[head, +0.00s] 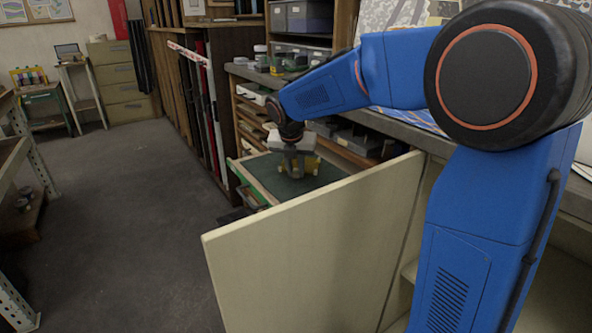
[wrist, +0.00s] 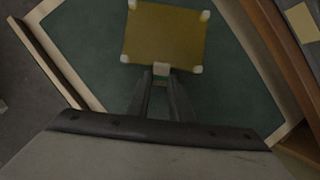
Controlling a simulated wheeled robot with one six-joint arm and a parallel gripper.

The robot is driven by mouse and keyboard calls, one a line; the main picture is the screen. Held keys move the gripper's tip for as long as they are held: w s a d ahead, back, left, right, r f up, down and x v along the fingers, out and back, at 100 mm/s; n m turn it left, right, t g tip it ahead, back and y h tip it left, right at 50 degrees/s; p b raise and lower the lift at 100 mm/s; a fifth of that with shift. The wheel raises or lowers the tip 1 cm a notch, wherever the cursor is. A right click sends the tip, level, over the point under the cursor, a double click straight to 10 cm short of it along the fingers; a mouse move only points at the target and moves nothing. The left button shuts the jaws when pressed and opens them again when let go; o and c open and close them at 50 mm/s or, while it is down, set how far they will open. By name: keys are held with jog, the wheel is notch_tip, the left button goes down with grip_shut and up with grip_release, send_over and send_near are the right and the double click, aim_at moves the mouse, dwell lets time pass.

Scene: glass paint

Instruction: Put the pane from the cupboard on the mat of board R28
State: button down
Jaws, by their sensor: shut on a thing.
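A yellow pane (wrist: 166,32) with pale corner pieces shows at the top of the wrist view. My gripper (wrist: 162,76) is shut on its near edge, at a small pale block. The pane lies over a dark green mat (wrist: 80,45) with a light wooden frame around it. In the head view my gripper (head: 293,168) points down over the same mat (head: 325,180), and mostly hides the pane (head: 311,163). I cannot tell if the pane touches the mat or hangs just above it. No R28 label is readable.
An open cream cupboard door (head: 320,240) stands upright in front of the mat. A grey worktop (head: 400,127) and shelves run along the right side. A rack of tall sheets (head: 205,110) stands behind. The grey floor (head: 130,220) to the left is clear.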

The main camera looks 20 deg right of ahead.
jog(key=shift+f, duration=0.15)
jog(key=c, duration=1.6)
grip_release()
jog(key=v, duration=1.2)
